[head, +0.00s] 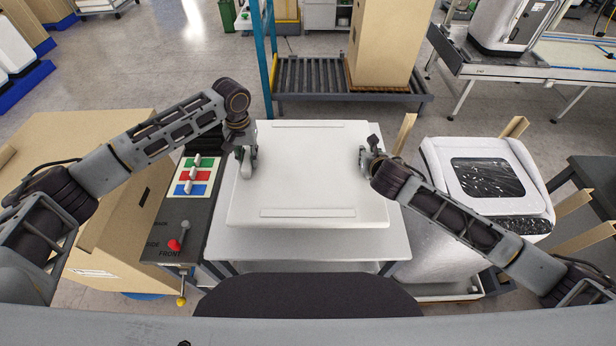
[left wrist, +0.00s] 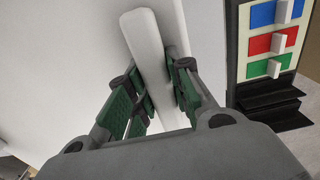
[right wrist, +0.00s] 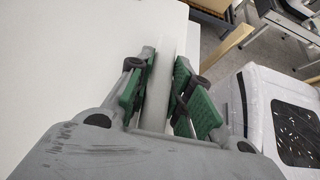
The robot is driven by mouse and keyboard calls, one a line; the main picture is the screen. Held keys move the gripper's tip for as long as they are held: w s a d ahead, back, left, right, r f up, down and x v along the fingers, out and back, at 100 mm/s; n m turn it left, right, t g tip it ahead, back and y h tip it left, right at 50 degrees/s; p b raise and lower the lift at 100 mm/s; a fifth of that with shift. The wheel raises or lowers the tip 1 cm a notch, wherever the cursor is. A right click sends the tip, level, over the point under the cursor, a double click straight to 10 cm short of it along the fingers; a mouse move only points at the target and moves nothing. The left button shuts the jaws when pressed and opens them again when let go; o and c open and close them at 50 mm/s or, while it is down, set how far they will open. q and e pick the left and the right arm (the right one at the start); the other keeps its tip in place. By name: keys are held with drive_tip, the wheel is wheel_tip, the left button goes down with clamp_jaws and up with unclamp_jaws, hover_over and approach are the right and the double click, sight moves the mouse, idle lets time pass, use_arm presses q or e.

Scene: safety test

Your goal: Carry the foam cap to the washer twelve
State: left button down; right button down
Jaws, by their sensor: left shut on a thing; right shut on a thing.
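The foam cap (head: 305,170) is a wide white slab with two raised strips, in the middle of the head view. It is over a light grey table (head: 300,245); I cannot tell whether it touches the table. My left gripper (head: 246,165) is shut on its left edge, and the white edge shows between the green-padded fingers (left wrist: 155,90). My right gripper (head: 371,158) is shut on its right edge, also seen between the fingers in the right wrist view (right wrist: 160,90). A white machine with a dark window (head: 488,180) stands at the right, wrapped in clear film; no label twelve is readable.
A control panel (head: 192,182) with green, red and blue switches and a red-knobbed lever stands close left. A cardboard box (head: 110,220) is left of it. A roller conveyor (head: 310,80) bearing a tall carton (head: 383,40) lies behind. Wooden posts flank the right machine.

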use_arm(q)
drive_tip(key=shift+a+f, duration=0.1)
use_arm(e)
drive_tip(key=shift+d, duration=0.1)
